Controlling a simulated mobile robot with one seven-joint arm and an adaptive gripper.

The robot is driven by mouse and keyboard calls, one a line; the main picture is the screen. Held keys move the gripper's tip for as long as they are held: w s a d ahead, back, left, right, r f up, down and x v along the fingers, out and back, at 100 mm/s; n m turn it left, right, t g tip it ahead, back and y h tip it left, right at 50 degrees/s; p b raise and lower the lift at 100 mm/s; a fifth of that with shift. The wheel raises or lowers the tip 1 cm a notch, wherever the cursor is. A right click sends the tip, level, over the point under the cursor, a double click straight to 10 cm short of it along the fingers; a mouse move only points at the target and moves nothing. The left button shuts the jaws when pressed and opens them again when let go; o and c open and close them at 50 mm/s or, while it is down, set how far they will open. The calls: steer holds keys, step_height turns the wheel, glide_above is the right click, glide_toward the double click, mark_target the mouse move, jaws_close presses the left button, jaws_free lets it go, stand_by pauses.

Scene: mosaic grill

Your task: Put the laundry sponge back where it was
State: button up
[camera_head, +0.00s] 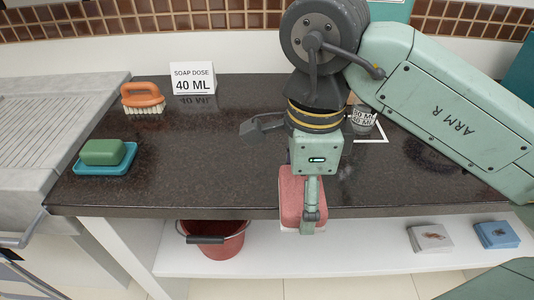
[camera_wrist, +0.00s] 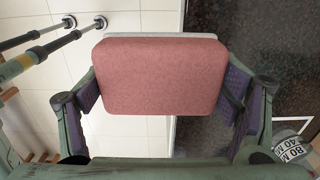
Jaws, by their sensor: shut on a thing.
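The laundry sponge is a pink rounded block with a pale layer on its far side. In the head view the sponge (camera_head: 290,190) hangs at the front edge of the dark counter, partly hidden by my gripper (camera_head: 312,218). In the wrist view the sponge (camera_wrist: 165,75) fills the space between the fingers of my gripper (camera_wrist: 165,90), which is shut on it. A white outlined square (camera_head: 378,145) lies on the counter behind and to the right, partly hidden by my arm.
A measuring cup (camera_head: 362,122) stands by the square. An orange brush (camera_head: 143,98), a green soap (camera_head: 103,151) on a blue dish (camera_head: 121,166) and a soap dose sign (camera_head: 193,78) stand on the left. A red bucket (camera_head: 222,243) and two small boxes (camera_head: 430,238) sit on the lower shelf.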

steer(key=p, duration=0.3)
glide_above(268, 172)
steer(key=shift+f, duration=0.55)
steer(key=shift+f+p, duration=0.75)
steer(key=shift+f, duration=0.85)
steer(key=shift+f+b, duration=0.4)
steer(key=shift+f, duration=0.05)
steer(key=o, duration=1.1)
steer(key=shift+c, duration=0.2)
steer(key=shift+r, duration=0.15)
steer(key=shift+r+p, duration=0.25)
steer(key=shift+p, duration=0.25)
step_height(268, 172, up, 12)
steer(key=b, duration=0.2)
